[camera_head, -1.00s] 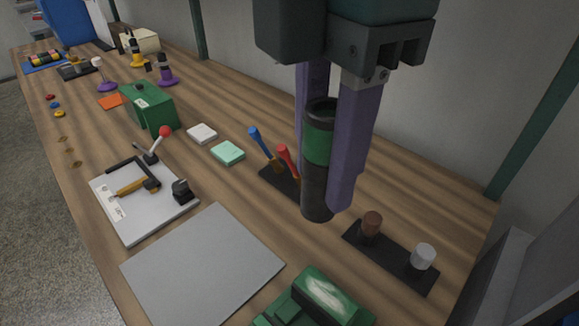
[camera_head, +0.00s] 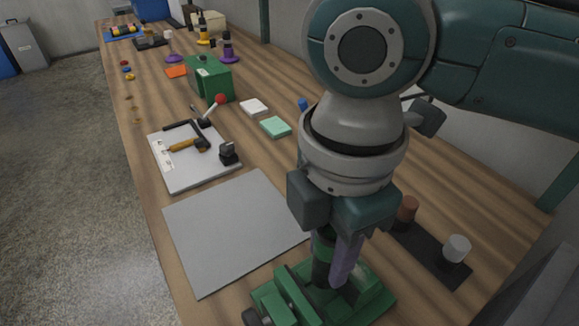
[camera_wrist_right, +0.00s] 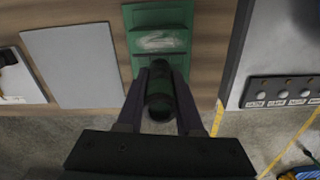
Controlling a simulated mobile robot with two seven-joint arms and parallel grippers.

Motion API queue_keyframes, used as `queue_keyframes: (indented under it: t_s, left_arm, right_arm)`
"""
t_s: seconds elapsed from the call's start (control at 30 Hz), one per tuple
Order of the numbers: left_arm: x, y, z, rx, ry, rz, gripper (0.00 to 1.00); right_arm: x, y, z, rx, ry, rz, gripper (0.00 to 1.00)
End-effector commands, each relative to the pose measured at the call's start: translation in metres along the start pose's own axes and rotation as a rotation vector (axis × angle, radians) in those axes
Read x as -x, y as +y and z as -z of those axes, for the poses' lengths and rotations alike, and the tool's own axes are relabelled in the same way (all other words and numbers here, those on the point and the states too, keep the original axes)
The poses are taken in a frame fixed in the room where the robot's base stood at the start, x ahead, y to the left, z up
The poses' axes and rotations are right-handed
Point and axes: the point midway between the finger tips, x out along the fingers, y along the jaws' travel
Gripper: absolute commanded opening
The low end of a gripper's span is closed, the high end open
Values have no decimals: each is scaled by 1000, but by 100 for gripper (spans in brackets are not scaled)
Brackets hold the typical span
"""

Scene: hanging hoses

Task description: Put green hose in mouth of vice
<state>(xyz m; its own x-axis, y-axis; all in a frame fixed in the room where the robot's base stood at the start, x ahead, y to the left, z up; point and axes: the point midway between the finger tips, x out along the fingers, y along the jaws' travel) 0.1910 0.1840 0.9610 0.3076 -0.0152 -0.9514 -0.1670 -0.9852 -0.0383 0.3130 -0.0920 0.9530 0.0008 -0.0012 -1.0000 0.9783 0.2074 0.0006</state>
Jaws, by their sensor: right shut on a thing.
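The green hose (camera_head: 323,248) is a dark cylinder with a green band. My right gripper (camera_head: 336,275) is shut on it and holds it roughly upright. The green vice (camera_head: 378,300) stands at the bottom of the head view, and the hose's lower end overlaps it there. I cannot tell whether that end is between the jaws or above them. In the right wrist view the hose (camera_wrist_right: 159,92) sits between my two fingers, with the vice (camera_wrist_right: 157,18) beyond it. My left gripper is not in view.
A grey plate (camera_head: 235,230) lies beside the vice on the wooden bench. A dark holder with a brown peg (camera_head: 406,209) and a white peg (camera_head: 457,248) stands to the right. A white board with tools (camera_head: 180,172) and a green box (camera_head: 210,78) are farther back.

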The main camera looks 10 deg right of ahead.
Motion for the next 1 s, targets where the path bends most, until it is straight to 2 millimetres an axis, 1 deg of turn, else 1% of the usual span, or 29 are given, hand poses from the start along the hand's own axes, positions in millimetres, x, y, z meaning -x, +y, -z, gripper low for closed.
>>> queue_keyframes:
  t_s: [0.13,0.23,0.33,0.4,0.63,0.77,0.8,1.0]
  left_arm:
    - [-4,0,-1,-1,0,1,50]
    - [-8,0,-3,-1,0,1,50]
    - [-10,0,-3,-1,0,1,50]
    - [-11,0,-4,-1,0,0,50]
    - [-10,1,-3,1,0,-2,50]
    - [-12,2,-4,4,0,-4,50]
    - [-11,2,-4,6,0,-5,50]
    - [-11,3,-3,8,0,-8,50]
  right_arm:
    - [-15,-1,0,0,0,3,0]
    - [-33,-1,0,-1,-1,3,0]
    - [-45,-1,0,0,-1,2,0]
    - [-48,0,0,0,-1,0,0]
    - [-48,0,0,1,-1,-1,0]
    - [-52,0,0,0,-1,0,0]
    - [-51,0,0,0,-1,0,39]
    - [-51,0,0,0,-1,0,61]
